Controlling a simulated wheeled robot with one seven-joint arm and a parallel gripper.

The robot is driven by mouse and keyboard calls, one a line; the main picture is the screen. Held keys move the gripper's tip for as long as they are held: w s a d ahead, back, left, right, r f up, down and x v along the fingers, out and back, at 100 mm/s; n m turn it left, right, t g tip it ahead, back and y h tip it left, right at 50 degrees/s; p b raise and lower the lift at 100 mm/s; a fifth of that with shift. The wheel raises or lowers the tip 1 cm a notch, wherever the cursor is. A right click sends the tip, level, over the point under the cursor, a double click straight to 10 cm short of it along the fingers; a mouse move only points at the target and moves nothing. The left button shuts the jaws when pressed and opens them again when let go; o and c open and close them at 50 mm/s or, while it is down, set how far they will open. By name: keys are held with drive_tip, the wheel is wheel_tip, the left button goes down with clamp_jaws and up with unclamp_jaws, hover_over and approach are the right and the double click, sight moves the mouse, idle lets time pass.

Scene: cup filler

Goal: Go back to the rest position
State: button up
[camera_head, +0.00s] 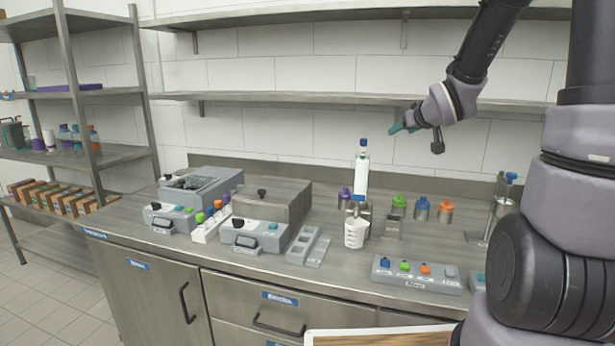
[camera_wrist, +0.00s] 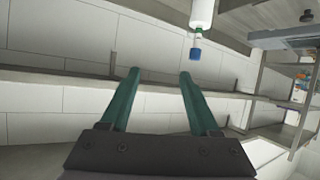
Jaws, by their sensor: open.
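My gripper (camera_head: 397,128) is raised in front of the tiled wall, just below the lower wall shelf. In the wrist view my gripper (camera_wrist: 157,78) shows two green fingers spread apart with nothing between them. A white dispenser bottle with a blue tip (camera_head: 362,165) stands below and left of my gripper, apart from it. A white measuring cup (camera_head: 355,232) stands under the bottle on the counter. The bottle also shows at the top of the wrist view (camera_wrist: 201,14).
The lower wall shelf (camera_head: 300,97) runs close above my gripper. Bottles with green (camera_head: 399,203) and orange (camera_head: 445,211) caps stand at the counter's back. A button panel (camera_head: 416,274) sits at the front. A shelving rack (camera_head: 72,90) stands at the left.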

drive_tip(key=s+a+r+m+g, duration=0.1)
drive_tip(key=s+r+m+g, duration=0.2)
drive_tip(key=s, duration=1.1)
drive_tip(key=s+a+r+m+g, duration=0.2)
drive_tip(key=s+r+m, duration=0.1)
drive_tip(key=s, duration=1.1)
drive_tip(key=shift+s+r+g+y, duration=0.2)
drive_tip(key=shift+r+g+y, duration=0.2)
drive_tip(key=shift+r, duration=0.5)
